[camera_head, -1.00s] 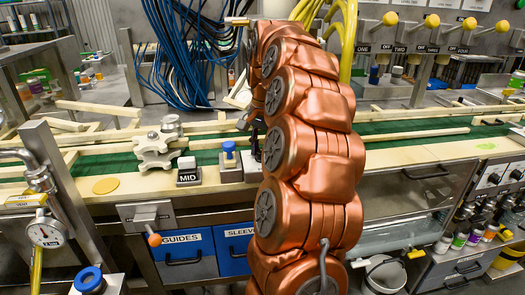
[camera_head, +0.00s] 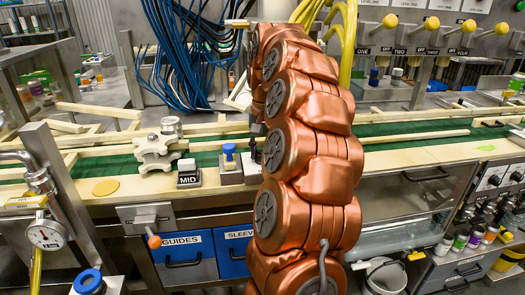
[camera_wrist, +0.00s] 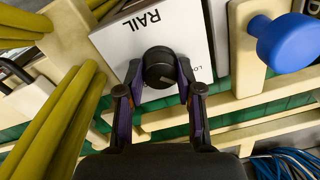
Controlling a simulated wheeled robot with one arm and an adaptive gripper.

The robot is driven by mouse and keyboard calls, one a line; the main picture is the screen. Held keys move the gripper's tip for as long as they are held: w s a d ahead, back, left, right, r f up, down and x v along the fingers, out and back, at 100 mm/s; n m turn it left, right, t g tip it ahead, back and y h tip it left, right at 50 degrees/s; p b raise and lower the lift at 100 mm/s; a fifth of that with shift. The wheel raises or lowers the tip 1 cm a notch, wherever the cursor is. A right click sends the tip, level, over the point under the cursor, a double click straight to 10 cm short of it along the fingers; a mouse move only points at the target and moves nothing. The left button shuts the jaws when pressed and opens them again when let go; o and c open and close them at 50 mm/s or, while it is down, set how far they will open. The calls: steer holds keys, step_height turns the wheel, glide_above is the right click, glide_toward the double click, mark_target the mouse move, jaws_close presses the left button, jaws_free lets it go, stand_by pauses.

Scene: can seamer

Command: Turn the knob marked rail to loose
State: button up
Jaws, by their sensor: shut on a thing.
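The rail knob (camera_wrist: 158,66) is a round black knob on a white plate (camera_wrist: 112,42) marked RAIL, seen upside down in the wrist view. A partly covered label starting with "LO" shows beside the knob. My gripper (camera_wrist: 159,78) has one dark, purple-sided finger on each side of the knob and is shut on it. A pale pointer mark shows faintly on the knob; its exact setting is hard to read. In the head view my copper arm hides the knob and most of the gripper.
A blue knob (camera_wrist: 285,42) on a pale post stands close by at the right of the wrist view. Yellow hoses (camera_wrist: 62,120) run along its left.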

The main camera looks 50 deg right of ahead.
steer(key=o, duration=1.2)
steer(key=shift+c, duration=0.2)
steer(key=shift+s+d+r, duration=0.1)
steer(key=shift+s+r, duration=0.05)
steer(key=shift+r, duration=3.5)
